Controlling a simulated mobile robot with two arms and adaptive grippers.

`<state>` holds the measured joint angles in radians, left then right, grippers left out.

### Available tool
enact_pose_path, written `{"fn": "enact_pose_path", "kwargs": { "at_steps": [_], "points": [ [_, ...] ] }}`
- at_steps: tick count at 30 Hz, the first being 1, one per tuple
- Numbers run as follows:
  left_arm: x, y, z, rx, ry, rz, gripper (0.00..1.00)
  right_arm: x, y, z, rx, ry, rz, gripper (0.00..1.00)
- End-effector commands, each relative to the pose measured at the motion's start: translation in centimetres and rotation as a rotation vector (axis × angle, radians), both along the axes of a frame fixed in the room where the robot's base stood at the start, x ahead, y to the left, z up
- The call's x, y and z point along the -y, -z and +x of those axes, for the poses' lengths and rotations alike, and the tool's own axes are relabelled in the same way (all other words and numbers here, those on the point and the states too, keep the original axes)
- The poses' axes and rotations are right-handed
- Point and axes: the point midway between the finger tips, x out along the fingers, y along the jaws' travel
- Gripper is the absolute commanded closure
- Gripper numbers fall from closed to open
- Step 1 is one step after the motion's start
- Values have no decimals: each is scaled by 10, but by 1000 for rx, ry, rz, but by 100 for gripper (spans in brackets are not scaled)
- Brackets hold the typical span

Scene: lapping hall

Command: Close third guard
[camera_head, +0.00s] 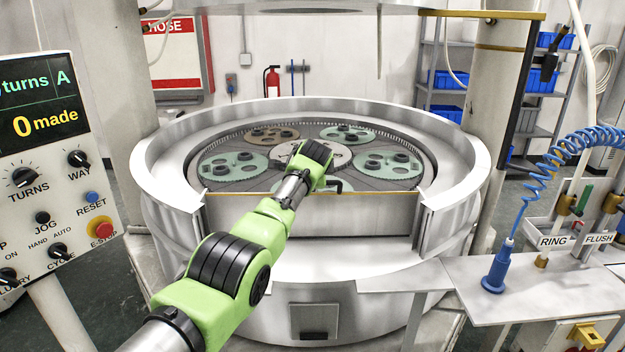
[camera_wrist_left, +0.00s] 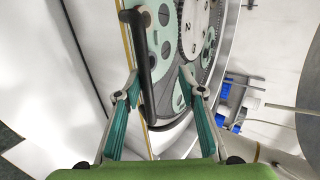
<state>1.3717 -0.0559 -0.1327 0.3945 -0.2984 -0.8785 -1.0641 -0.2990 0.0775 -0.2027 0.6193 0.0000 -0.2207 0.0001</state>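A guard panel (camera_head: 310,220) with a brownish-gold top edge stands across the front opening of the round lapping machine. A black bar handle (camera_head: 337,186) shows at its top edge, partly hidden by my left arm. In the left wrist view the handle (camera_wrist_left: 142,65) runs lengthwise beside the gold edge (camera_wrist_left: 126,45). My left gripper (camera_wrist_left: 160,80) is open, with its teal fingers spread on either side of the handle's lower end; I cannot tell whether they touch it. In the head view my wrist hides most of this gripper. My right gripper is not in view. Which guard is the third I cannot tell.
Several green discs (camera_head: 230,166) lie inside the machine's raised steel rim (camera_head: 160,150). A control panel (camera_head: 50,150) stands at the left, reading "0 made". A steel shelf (camera_head: 540,300) with a blue nozzle (camera_head: 497,268) and coiled hose is at the right.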

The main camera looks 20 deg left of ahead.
Motion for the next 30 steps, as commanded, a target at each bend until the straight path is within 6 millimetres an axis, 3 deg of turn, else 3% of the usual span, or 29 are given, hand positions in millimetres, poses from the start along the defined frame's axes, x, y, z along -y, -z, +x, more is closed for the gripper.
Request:
{"fn": "enact_pose_path", "kwargs": {
  "at_steps": [1,17,30],
  "points": [
    [-2,-11,3,21,0,5,72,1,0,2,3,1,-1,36],
    [2,-16,-3,23,2,4,72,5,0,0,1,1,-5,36],
    [13,-36,-41,13,2,2,72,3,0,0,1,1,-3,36]
  ]
}}
